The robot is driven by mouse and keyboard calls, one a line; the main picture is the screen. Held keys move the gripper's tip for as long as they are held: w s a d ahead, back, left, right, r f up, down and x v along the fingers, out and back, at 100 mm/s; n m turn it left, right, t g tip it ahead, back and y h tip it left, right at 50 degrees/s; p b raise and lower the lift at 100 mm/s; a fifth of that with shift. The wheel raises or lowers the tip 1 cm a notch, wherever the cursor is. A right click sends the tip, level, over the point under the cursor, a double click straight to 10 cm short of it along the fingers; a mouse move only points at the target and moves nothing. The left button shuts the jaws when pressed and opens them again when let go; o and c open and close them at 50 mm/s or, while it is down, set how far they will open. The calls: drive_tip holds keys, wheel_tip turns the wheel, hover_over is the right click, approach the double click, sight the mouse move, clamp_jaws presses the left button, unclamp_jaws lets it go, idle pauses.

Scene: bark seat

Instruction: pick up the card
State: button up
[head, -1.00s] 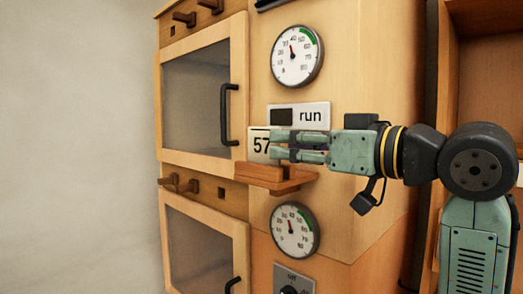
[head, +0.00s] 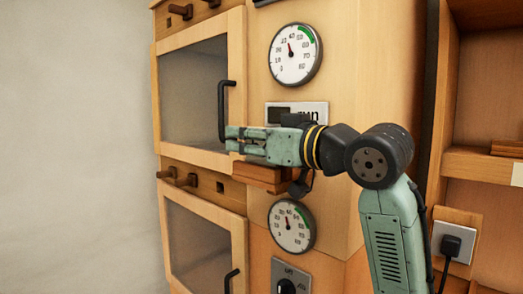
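The card is not visible in the head view now; my gripper and arm cover the area above the wooden ledge (head: 258,177) where it showed earlier. My gripper (head: 232,139) points left, just above the ledge and in front of the cabinet, with its fingertips near the upper door's handle. A narrow gap shows between the fingers, but I cannot tell whether they hold anything or whether they touch the handle.
The upper door (head: 193,85) has a dark vertical handle (head: 222,112). A gauge (head: 294,54) is above my arm and another gauge (head: 291,227) below the ledge. Open shelves (head: 485,162) stand at the right.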

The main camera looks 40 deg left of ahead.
clamp_jaws()
drive_tip(key=shift+r, duration=0.1)
idle(0.3)
wheel_tip(320, 180, up, 10)
drive_tip(key=shift+f, duration=0.15)
idle(0.4)
